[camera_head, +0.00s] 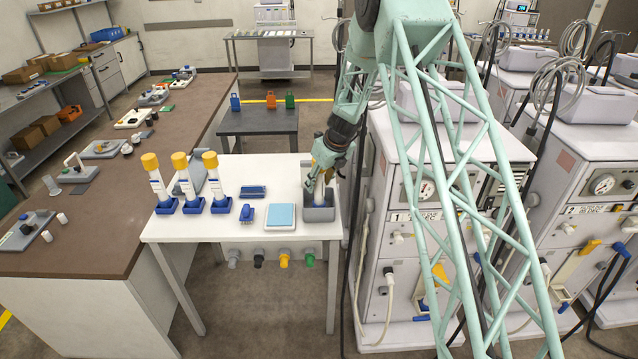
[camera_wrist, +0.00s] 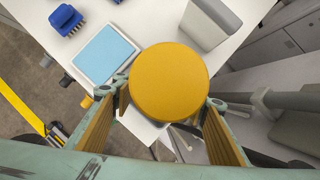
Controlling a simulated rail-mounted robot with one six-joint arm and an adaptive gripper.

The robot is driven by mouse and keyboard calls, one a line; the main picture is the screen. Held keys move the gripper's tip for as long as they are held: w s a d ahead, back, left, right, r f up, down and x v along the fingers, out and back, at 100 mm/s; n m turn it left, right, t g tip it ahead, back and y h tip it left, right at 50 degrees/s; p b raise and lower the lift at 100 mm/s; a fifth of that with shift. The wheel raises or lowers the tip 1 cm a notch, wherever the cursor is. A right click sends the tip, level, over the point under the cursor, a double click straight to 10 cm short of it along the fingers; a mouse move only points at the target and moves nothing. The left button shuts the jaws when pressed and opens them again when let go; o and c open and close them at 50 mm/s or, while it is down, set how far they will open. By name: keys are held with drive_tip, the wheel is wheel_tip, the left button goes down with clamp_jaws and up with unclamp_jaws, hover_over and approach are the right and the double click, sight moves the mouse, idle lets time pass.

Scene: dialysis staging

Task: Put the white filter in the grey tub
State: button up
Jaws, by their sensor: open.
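In the head view three white filters with yellow caps, (camera_head: 157,182), (camera_head: 186,182) and (camera_head: 215,180), stand in blue holders on the left of the white table. The grey tub (camera_head: 319,213) is at the table's right end. My gripper (camera_head: 319,180) is over the tub, pointing down. A white filter (camera_head: 318,193) shows under it, its lower part hidden by the tub's front wall. In the wrist view a round yellow cap (camera_wrist: 169,83) fills the space between my open fingers and hides what is below. I cannot tell whether the fingers touch it.
Left of the tub are a light-blue-topped scale (camera_head: 281,216), a blue brush (camera_head: 247,212) and a dark blue case (camera_head: 252,191). A machine (camera_head: 430,160) stands close to the right of the table. The brown counter (camera_head: 110,200) is at left.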

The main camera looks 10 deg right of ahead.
drive_tip(key=shift+r, duration=0.2)
drive_tip(key=v, duration=1.2)
idle(0.4)
drive_tip(key=shift+f, duration=0.1)
idle(0.6)
